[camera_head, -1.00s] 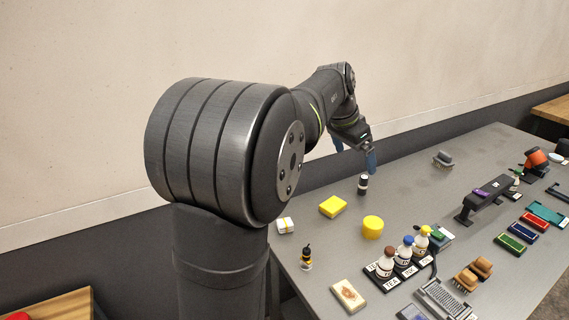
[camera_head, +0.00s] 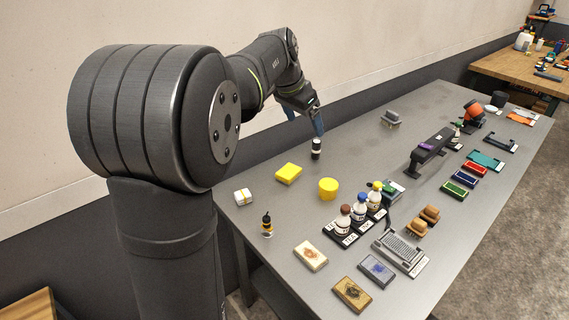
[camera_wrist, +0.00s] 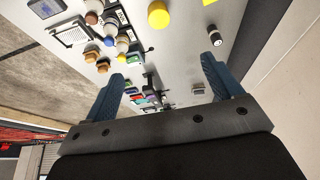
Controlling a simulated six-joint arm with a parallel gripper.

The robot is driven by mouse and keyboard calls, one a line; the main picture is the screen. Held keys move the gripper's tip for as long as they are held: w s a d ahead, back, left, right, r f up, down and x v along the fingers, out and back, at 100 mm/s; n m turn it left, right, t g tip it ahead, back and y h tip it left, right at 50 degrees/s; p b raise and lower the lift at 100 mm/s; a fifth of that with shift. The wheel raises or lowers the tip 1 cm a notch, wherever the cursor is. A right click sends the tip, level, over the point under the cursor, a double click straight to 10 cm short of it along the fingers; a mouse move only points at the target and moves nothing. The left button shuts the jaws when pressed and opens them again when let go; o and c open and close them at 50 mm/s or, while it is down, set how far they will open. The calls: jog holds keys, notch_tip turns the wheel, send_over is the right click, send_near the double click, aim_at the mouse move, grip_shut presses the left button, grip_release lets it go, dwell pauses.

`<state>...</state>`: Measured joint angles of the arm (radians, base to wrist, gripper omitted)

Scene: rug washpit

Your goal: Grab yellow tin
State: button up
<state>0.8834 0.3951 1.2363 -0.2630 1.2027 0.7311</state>
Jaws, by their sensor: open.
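The yellow tin (camera_head: 328,188) is a short round yellow cylinder standing on the grey table, right of a flat yellow block (camera_head: 288,173). My gripper (camera_head: 319,128) hangs above the table, behind the tin and near a black bottle with a white band (camera_head: 316,149). In the wrist view its two blue fingers (camera_wrist: 163,73) are spread wide with nothing between them. It is apart from the tin.
A rack of bottles with brown, blue and yellow caps (camera_head: 343,238) stands close in front of the tin. A small dark bottle (camera_head: 267,225) and a white block (camera_head: 243,197) are at left. A dark stand (camera_head: 432,146) is at right. The table's back middle is fairly clear.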

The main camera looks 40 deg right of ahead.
jog(key=s+d+f+n+t, duration=0.1)
jog(key=d+f, duration=0.3)
jog(key=f, duration=0.3)
jog(key=s+d+f+n, duration=0.1)
jog(key=s+d+f, duration=0.15)
jog(key=f, duration=0.45)
send_near(328, 185)
jog(key=x, duration=0.5)
jog(key=shift+s+d, duration=0.25)
jog(key=shift+d, duration=0.15)
jog(key=shift+w+a+x, duration=0.1)
jog(key=shift+x, duration=0.95)
jog(key=shift+w+a+x, duration=0.1)
jog(key=shift+w+x, duration=0.05)
jog(key=shift+x, duration=0.85)
jog(key=shift+w+a+x, duration=0.1)
jog(key=shift+x, duration=0.95)
jog(key=shift+f, duration=0.1)
jog(key=shift+c, duration=0.4)
jog(key=c, duration=1)
